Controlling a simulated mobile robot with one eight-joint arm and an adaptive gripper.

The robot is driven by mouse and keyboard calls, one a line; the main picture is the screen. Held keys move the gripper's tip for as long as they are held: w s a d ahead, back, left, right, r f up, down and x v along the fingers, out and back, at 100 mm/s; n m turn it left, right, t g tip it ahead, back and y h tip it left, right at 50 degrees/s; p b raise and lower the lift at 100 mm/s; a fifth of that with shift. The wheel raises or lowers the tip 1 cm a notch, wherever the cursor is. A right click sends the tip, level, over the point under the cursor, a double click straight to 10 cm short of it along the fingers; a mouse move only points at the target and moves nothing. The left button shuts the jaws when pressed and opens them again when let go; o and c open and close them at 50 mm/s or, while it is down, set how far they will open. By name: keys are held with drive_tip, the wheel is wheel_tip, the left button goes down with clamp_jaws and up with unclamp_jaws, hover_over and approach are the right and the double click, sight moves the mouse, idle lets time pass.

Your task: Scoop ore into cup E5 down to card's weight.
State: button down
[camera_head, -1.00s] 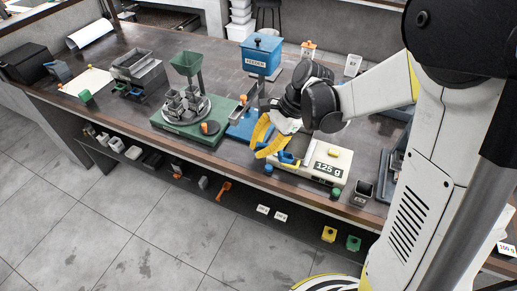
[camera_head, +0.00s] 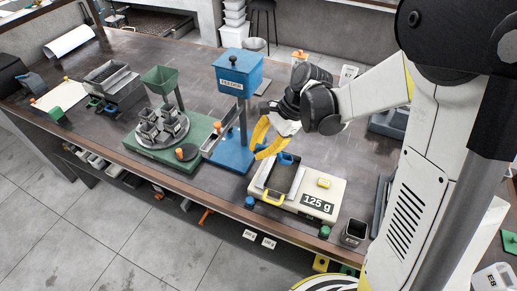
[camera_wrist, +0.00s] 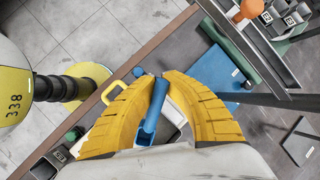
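My gripper (camera_head: 258,152), with curved yellow fingers, is over the bench behind the white scale (camera_head: 328,184).
A blue feeder box (camera_head: 238,70) stands on a blue base, with a chute toward the turntable. A green funnel (camera_head: 160,78) stands behind the cups. A small dark cup (camera_head: 354,234) is right of the scale. A shelf below the bench's front edge holds loose items.

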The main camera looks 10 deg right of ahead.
drive_tip(key=shift+f+b, duration=3.05)
drive_tip(key=shift+f, duration=1)
drive_tip(key=shift+f, duration=0.1)
drive_tip(key=shift+r+p, duration=3)
drive_tip(key=shift+r, duration=1.4)
drive_tip(key=shift+a+r+h+p, duration=0.1)
drive_tip(key=shift+r+h+p, duration=0.25)
drive_tip(key=shift+h+p, duration=0.65)
drive_tip(key=h, duration=0.2)
drive_tip(key=shift+r+h, duration=0.15)
drive_tip(key=shift+h, duration=0.15)
